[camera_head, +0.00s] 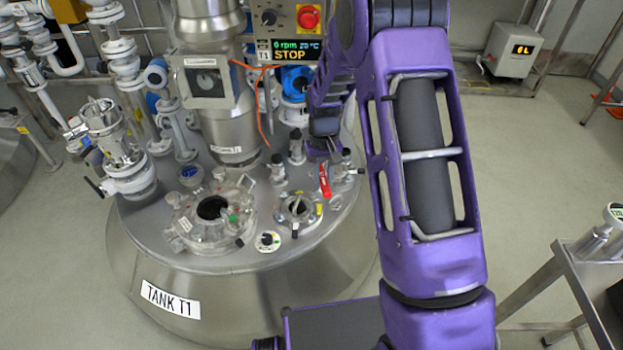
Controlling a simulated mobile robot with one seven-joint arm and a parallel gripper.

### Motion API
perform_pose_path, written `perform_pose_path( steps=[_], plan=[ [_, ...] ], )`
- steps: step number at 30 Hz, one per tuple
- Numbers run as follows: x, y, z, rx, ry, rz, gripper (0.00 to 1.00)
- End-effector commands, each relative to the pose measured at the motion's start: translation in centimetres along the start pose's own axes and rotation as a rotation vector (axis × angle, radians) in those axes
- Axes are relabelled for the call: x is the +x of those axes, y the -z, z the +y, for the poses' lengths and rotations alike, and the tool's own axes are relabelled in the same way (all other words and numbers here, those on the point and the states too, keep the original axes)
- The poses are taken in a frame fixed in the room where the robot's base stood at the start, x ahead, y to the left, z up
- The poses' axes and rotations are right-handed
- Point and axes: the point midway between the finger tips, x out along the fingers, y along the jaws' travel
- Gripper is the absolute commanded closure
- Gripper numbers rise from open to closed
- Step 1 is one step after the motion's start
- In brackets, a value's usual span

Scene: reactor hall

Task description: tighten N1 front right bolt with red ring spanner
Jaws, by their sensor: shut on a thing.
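My gripper (324,153) is over the right part of the lid of tank T1 (170,300), small and partly hidden by my purple arm. It is shut on a red ring spanner (325,181), which hangs below the fingers over the lid. A small flanged nozzle (299,208) with a dark opening stands just left of the spanner's lower end. I cannot read which nozzle is N1. The front right bolt and the spanner's ring are too small to tell whether they touch.
A larger round manway (212,207) with clamps sits left of the small nozzle. Valves (279,172) and pipes crowd the lid behind. A control box (290,35) reads STOP. A metal trolley (570,290) stands at right; the floor between is clear.

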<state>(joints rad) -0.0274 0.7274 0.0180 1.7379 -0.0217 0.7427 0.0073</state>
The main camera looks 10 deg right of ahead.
Motion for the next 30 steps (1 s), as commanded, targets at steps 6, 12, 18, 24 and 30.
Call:
perform_pose_path(
  steps=[6,12,18,24,30],
  plan=[
    [-1.0,-3.5,2.0,-0.071,-0.01,-0.001,1.0],
    [1.5,-2.2,3.6,-0.272,-0.029,-0.003,1.0],
    [4.8,0.3,5.0,-0.468,-0.043,-0.005,1.0],
    [9.2,3.1,6.5,-0.694,-0.054,-0.005,1.0],
    [13.5,5.1,7.9,-0.891,-0.061,-0.001,1.0]
  ],
)
